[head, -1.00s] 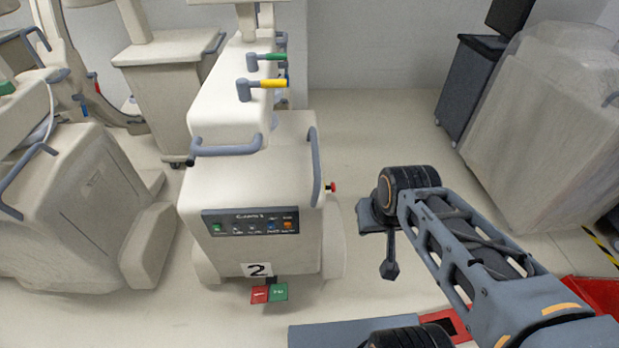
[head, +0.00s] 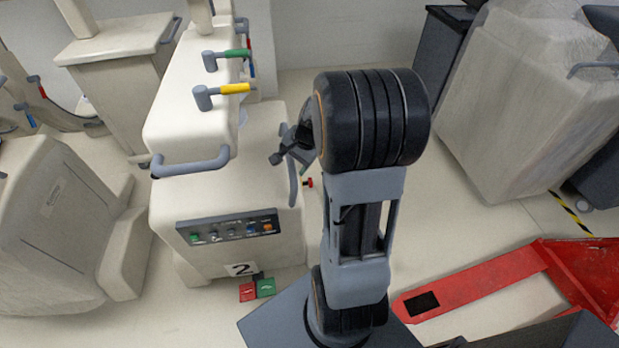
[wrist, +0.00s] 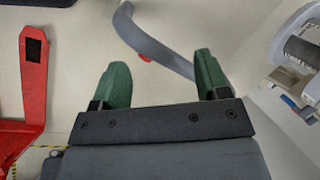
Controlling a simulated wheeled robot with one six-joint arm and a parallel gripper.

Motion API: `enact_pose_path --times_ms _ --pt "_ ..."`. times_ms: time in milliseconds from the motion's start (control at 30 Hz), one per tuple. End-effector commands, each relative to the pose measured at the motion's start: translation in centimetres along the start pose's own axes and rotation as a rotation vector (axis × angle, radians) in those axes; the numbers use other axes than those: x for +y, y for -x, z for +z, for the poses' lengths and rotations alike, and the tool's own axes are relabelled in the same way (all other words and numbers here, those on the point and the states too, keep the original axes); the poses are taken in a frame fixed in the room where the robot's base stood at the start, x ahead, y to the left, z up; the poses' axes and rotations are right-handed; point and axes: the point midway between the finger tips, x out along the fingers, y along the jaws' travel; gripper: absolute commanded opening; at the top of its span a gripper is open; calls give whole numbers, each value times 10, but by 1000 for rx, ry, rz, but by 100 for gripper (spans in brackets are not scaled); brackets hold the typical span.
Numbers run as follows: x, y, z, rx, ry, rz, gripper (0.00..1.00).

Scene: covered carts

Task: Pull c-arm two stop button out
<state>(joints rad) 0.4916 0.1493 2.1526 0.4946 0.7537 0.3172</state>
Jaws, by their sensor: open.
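The c-arm cart marked 2 (head: 239,236) stands left of centre in the head view. Its red stop button (head: 309,182) sticks out from the cart's right side, beside a grey side handle (head: 293,180). In the wrist view a small part of the red button (wrist: 145,58) shows behind the curved grey handle (wrist: 150,42). My gripper (wrist: 162,75) has its two green fingers spread and nothing between them close up. The handle passes beyond the fingertips. In the head view my gripper is by the cart's upper right side, partly hidden by my arm.
The cart's front panel (head: 228,229) carries coloured buttons. Red and green pedals (head: 257,288) lie at its foot. A red pallet jack (head: 480,282) is on the floor at right. Covered equipment (head: 550,110) stands behind it. Floor between them is open.

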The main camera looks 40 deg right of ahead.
Motion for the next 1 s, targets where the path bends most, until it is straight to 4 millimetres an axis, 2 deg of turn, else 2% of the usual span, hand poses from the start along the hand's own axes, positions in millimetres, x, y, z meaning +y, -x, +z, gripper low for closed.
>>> enact_pose_path --times_ms 33,200,400,533,667,1000 --pt "8 -8 -23 -11 -125 -11 69" --pt "35 -33 -77 -22 -446 -59 69" --pt "68 -55 -118 -26 -705 -98 69" --pt "79 -66 -129 -27 -784 -111 69" --pt "80 -82 -132 -29 -805 -114 69" --pt "73 -146 -133 -28 -802 -112 69"
